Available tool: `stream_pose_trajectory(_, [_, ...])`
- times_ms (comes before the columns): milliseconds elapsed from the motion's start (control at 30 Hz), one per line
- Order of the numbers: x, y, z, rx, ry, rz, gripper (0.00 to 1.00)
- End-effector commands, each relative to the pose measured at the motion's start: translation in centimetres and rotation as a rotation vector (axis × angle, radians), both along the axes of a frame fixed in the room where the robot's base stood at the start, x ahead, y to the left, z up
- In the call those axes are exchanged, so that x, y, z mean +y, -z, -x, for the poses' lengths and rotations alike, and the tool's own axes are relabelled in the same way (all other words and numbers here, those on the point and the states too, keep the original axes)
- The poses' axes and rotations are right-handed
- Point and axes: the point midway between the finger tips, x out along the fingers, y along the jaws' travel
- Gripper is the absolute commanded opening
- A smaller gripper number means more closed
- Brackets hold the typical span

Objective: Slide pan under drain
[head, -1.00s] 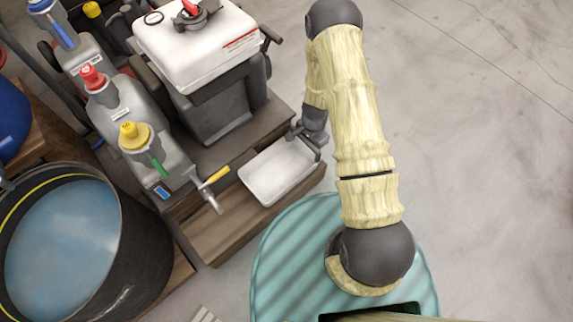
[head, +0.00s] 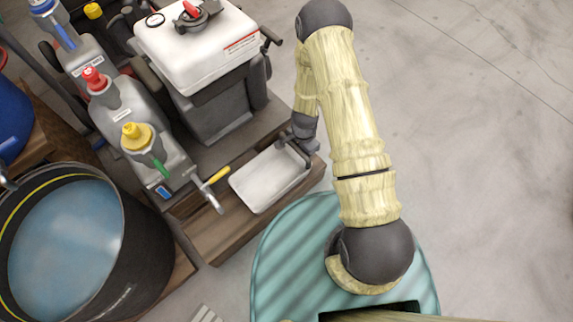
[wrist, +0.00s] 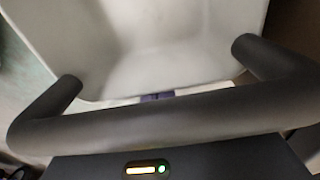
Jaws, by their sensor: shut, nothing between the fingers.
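The pan (head: 268,180) is a shallow white rectangular tray on the wooden platform. It also fills the upper part of the wrist view (wrist: 150,45). The drain (head: 212,196) is a grey metal spout with a yellow lever, sticking out from a grey unit just left of the pan. A small gap shows between the spout end and the pan's left side. My gripper (head: 297,150) is shut and empty at the pan's upper right end, close against its rim. The head view does not clearly show whether they touch.
A dark tub of blue liquid (head: 66,245) stands at the left. A white tank (head: 196,45) on a dark stand is behind the pan. The wooden platform (head: 235,225) is bare in front of the drain. Open floor (head: 470,150) lies to the right.

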Motion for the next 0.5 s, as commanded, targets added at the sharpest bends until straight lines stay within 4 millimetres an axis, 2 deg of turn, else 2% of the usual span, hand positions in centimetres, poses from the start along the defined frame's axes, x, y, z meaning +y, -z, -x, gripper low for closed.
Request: stream_pose_trajectory(500, [1.7,0.0,1.3,0.001,-0.002,0.000,0.00])
